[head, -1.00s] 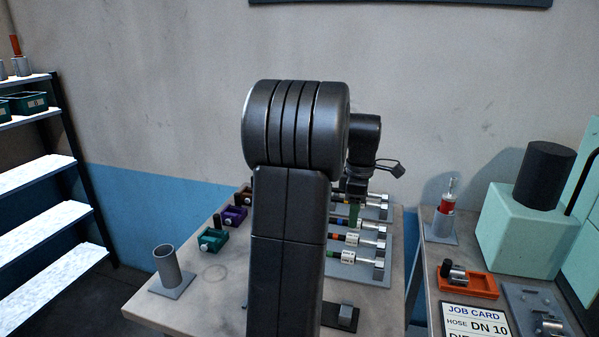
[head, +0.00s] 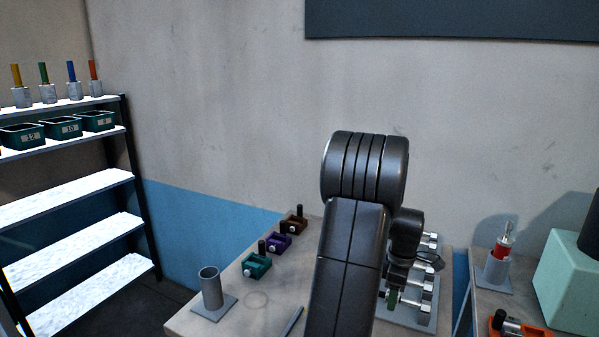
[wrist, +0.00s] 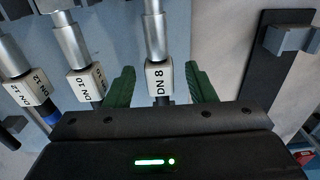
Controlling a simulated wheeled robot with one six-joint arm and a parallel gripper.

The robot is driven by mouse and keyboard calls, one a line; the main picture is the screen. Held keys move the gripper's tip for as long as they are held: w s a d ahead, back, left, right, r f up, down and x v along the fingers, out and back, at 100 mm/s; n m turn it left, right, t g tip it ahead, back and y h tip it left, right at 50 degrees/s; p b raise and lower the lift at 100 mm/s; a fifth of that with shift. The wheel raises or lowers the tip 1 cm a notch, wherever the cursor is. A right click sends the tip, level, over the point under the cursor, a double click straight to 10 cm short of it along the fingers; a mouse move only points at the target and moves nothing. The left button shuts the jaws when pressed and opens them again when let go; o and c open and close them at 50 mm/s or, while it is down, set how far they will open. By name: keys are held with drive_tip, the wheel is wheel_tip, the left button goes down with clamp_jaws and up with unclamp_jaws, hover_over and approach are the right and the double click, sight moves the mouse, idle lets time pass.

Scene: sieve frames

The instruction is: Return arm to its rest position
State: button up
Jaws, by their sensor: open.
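My arm (head: 345,260) rises in front of the table in the head view and bends over at its top. It hides part of the table and of the rack behind it. My gripper (wrist: 162,80) shows in the wrist view with its two green fingers apart. A fitting with a white "DN 8" tag (wrist: 157,78) appears between the fingers, with a gap on each side. I cannot tell how far the fingers are above it.
Teal (head: 257,266), purple (head: 278,243) and brown (head: 294,225) holders stand along the table's back left. A grey tube (head: 210,287) stands at the front left. Shelves (head: 70,200) are at the left. A second bench with a mint-green block (head: 566,282) is at the right.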

drive_tip(key=shift+r, duration=0.15)
wheel_tip(320, 180, up, 13)
drive_tip(key=b, duration=0.1)
wheel_tip(320, 180, down, 13)
drive_tip(key=shift+r+p, duration=0.1)
drive_tip(key=shift+p, duration=0.55)
wheel_tip(320, 180, up, 10)
drive_tip(key=p, duration=0.4)
drive_tip(key=shift+s+a+m, duration=0.25)
drive_tip(key=shift+s+m, duration=0.05)
drive_tip(key=shift+s, duration=0.1)
